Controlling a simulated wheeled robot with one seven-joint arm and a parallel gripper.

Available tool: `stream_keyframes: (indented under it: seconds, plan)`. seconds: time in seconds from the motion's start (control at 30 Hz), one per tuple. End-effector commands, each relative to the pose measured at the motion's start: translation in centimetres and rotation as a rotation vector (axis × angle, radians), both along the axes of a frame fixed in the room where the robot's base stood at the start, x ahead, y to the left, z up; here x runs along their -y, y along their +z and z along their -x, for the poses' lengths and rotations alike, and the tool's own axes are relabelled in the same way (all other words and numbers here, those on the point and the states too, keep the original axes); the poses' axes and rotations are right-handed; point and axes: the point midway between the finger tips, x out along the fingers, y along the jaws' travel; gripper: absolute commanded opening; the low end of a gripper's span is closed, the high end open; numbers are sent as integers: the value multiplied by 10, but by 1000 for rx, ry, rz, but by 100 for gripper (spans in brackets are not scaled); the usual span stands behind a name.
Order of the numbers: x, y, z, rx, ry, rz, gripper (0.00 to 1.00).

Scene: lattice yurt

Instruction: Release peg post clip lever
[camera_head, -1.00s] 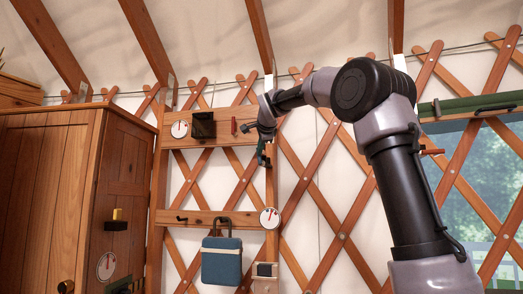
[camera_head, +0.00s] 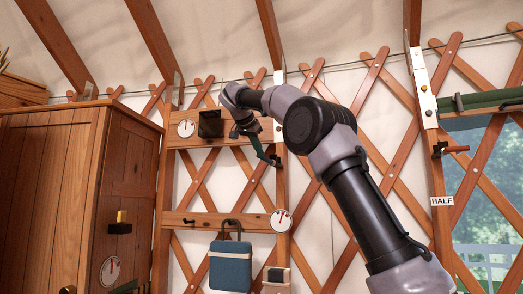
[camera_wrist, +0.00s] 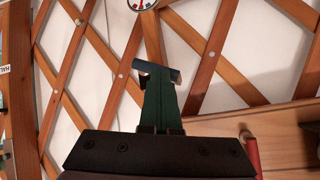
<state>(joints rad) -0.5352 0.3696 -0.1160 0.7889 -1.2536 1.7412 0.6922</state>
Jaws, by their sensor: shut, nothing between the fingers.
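A red upright piece (camera_wrist: 251,157) shows beside the wooden rail, right of my gripper's palm. I cannot tell whether it is the clip lever. A small dark-topped box (camera_head: 276,274) is low on the peg post. My arm hides part of the upper rail.
The upper rail carries a dial (camera_head: 186,128) and a black box (camera_head: 210,123). A blue bag (camera_head: 230,266) hangs below the lower rail (camera_head: 196,221). A wooden cabinet (camera_head: 60,200) stands left. The window post at right bears a black clip with a reddish lever (camera_head: 456,149).

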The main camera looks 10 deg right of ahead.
Motion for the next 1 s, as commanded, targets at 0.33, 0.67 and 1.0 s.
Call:
stream_keyframes:
  seconds: [0.33, 0.67, 1.0]
  plan:
    - [-1, -8, -1, -110, 0, 191, 0]
    - [4, -10, 2, -109, 1, 188, 0]
    - [11, -15, 6, -109, 0, 187, 0]
